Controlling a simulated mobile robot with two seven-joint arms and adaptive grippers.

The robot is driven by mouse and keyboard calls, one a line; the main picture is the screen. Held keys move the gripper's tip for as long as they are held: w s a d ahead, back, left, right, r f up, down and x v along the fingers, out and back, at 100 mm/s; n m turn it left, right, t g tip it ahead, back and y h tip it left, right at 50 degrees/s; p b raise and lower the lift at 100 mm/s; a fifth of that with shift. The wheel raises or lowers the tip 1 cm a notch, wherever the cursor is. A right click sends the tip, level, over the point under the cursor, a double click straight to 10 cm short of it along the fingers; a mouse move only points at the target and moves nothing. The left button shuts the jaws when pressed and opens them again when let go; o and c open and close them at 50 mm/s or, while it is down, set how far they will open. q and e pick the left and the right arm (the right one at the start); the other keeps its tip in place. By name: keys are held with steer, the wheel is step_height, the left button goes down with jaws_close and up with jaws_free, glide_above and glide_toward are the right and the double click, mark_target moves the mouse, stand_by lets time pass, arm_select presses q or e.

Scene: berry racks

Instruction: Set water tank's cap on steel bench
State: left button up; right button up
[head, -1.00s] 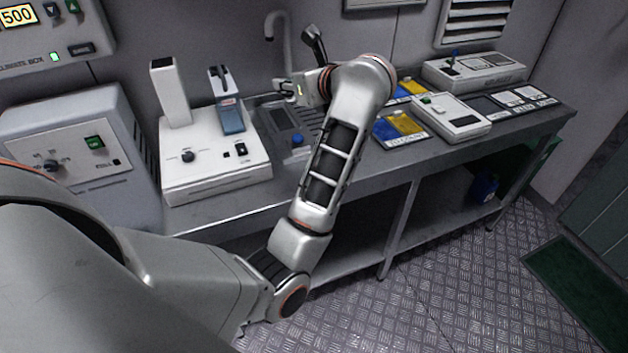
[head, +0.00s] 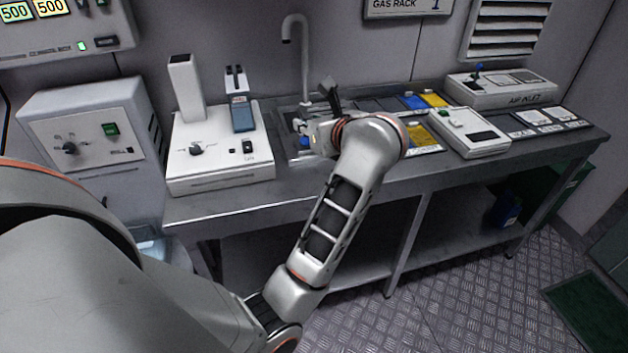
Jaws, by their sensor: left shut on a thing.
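A small round blue cap (head: 305,142) shows at my left gripper (head: 304,136), over the sink end of the steel bench (head: 340,190). The gripper is shut on it, though the fingers are small and partly hidden by my wrist. A grey piece (head: 294,152) lies under the cap; I take it for the water tank's top, but I cannot tell for sure. Whether the cap is seated on it or lifted is not clear. My right gripper is not in view.
A white machine (head: 220,160) holding a bluish container (head: 241,115) stands left of the gripper. A tap (head: 304,60) rises behind it. Blue and yellow trays, a white device (head: 468,133) and an air inlet unit (head: 500,90) stand right. The bench's front strip is clear.

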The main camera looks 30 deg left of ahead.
arm_select(q)
steer(key=b, duration=0.3)
glide_above(311, 185)
step_height(311, 185, down, 8)
step_height(311, 185, down, 2)
steer(key=shift+f+b, duration=0.15)
steer(key=shift+b, duration=0.7)
steer(key=shift+f, duration=0.2)
step_height(311, 185, down, 4)
steer(key=b, duration=0.2)
steer(key=shift+f+b, duration=0.25)
steer(key=shift+b, duration=0.15)
steer(key=shift+r, duration=0.3)
steer(key=shift+f, duration=0.25)
steer(key=o, duration=0.8)
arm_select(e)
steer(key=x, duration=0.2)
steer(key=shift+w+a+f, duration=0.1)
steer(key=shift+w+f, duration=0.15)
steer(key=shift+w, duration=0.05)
